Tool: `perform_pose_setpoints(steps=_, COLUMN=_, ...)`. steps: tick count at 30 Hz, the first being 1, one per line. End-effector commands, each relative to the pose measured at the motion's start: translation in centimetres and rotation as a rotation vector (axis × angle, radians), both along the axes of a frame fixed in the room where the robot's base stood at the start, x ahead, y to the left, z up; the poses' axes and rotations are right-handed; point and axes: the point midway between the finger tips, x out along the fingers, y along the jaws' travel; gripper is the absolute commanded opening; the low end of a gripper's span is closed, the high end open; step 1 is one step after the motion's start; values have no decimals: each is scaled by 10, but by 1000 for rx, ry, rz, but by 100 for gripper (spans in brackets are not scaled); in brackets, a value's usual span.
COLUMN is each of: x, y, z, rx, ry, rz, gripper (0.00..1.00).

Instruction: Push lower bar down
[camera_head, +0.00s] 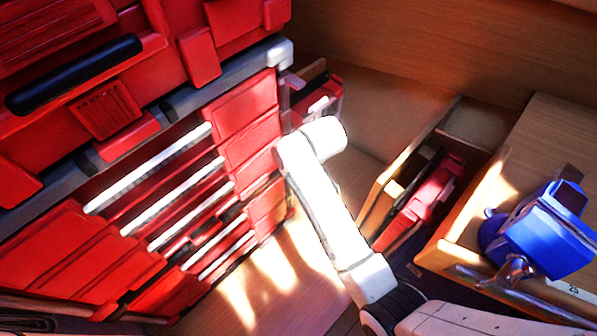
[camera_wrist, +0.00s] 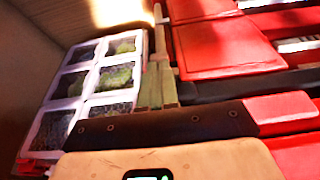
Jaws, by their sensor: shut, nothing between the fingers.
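A red tool chest (camera_head: 245,112) stands at the left in the head view, with several pale metal bars across its front. The lowest bar (camera_head: 228,254) I can make out runs slantwise near the floor. In the wrist view red chest panels (camera_wrist: 215,45) fill the right, with pale bar pieces (camera_wrist: 300,45) at the far right edge. My gripper (camera_wrist: 157,50) points up the wrist picture, its narrow fingers together and empty, beside the chest's left edge. I cannot tell whether it touches the chest. In the head view its fingers are not clearly visible around my white arm.
A white-framed case with several compartments (camera_wrist: 65,102) lies left of my gripper in the wrist view. Right of my arm are an open wooden drawer (camera_head: 385,190) holding a red item and a blue device (camera_head: 550,235) on a wooden top. Sunlit floor (camera_head: 270,270) is clear.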

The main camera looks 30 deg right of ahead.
Motion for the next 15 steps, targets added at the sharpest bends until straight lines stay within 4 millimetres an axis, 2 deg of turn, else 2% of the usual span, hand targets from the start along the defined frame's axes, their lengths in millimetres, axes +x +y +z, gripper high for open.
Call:
perform_pose_setpoints(steps=8, x=0, y=0, z=-3, rx=0, ry=1, rz=0, gripper=0)
perform_pose_setpoints(steps=15, x=0, y=0, z=-30, rx=0, ry=1, rz=-1, gripper=0)
